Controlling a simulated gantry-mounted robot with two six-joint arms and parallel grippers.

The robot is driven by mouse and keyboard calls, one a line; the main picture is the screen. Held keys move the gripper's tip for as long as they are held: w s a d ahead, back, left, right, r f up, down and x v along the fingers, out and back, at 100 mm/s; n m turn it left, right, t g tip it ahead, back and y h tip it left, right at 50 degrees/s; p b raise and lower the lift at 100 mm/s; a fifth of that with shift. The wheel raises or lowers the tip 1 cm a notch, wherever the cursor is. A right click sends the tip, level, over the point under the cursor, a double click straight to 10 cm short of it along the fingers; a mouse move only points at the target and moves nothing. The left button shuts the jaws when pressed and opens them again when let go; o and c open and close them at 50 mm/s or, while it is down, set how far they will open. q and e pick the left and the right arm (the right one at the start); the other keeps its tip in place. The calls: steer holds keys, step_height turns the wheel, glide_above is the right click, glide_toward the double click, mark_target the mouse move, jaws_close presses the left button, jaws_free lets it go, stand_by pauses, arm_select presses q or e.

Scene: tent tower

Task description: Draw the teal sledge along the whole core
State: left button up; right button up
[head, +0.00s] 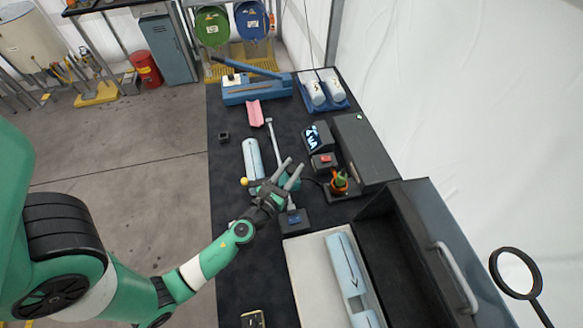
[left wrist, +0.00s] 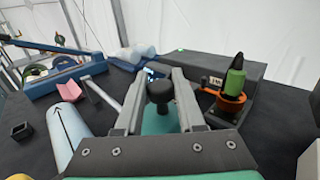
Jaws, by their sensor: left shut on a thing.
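The teal sledge (head: 294,184) sits on a thin grey rail (head: 274,145), partly hidden under my gripper. In the left wrist view the sledge (left wrist: 159,121) carries a black knob (left wrist: 160,93). My left gripper (head: 294,170) is shut on the sledge by this knob, which stands between its fingers in the left wrist view (left wrist: 160,88). A pale blue core (head: 253,158) with a black arrow lies left of the rail; it also shows in the left wrist view (left wrist: 66,135). Its near end is partly hidden by my gripper. My right gripper is out of view.
A dark box with a small screen (head: 294,221) stands at the rail's near end. Right of the rail are an orange-and-green item (head: 340,182) and dark devices (head: 317,137). A pink trough (head: 255,113) and blue press (head: 257,88) lie beyond. An open tray (head: 312,283) holds more cores.

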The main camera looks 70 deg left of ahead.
arm_select(q)
jaws_close()
stand_by(0.8)
